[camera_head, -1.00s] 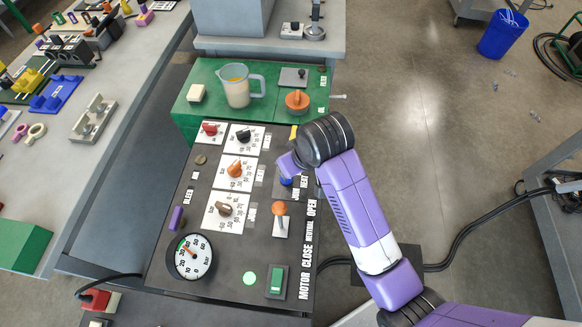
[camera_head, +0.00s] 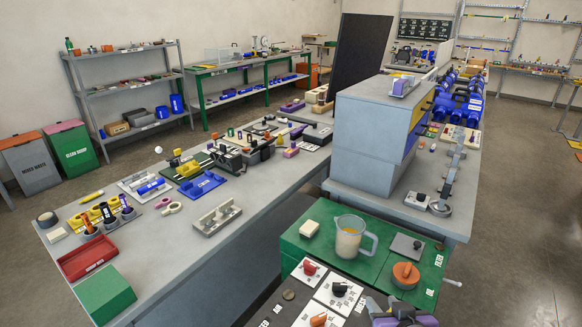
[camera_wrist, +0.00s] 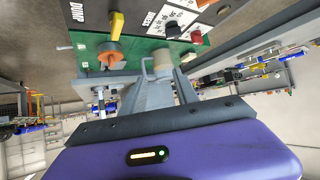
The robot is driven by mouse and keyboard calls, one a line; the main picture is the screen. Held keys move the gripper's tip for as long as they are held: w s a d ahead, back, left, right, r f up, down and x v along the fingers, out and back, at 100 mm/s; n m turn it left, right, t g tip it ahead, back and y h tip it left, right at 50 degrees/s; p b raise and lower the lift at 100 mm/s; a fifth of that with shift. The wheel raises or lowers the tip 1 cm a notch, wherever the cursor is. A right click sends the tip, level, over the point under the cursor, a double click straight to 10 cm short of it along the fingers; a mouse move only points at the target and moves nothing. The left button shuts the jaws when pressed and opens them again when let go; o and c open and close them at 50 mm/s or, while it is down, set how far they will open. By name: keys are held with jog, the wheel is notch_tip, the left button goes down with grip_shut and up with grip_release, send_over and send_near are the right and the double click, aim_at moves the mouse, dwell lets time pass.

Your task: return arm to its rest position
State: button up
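My gripper (camera_wrist: 160,82) shows in the wrist view, with its purple body across the bottom and two grey fingers reaching up from it. The fingers stand apart and nothing is seen held between them. The measuring jug (camera_wrist: 162,66) shows beyond the fingertips, apart from them as far as I can tell. In the head view only a purple and dark part of my arm (camera_head: 398,314) shows at the bottom edge, in front of the control panel (camera_head: 284,312). The rest of the arm is out of that view.
A grey workbench (camera_head: 170,232) with parts and a red tray (camera_head: 88,258) stands left. A large grey cabinet (camera_head: 372,140) stands behind. Open floor (camera_head: 505,230) lies right.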

jog(key=s+r+t+b, duration=0.2)
jog(key=s+t+b, duration=0.1)
jog(key=s, duration=3.4)
jog(key=shift+s+a+t, duration=0.2)
jog(key=shift+s+t, duration=0.05)
jog(key=shift+t, duration=0.15)
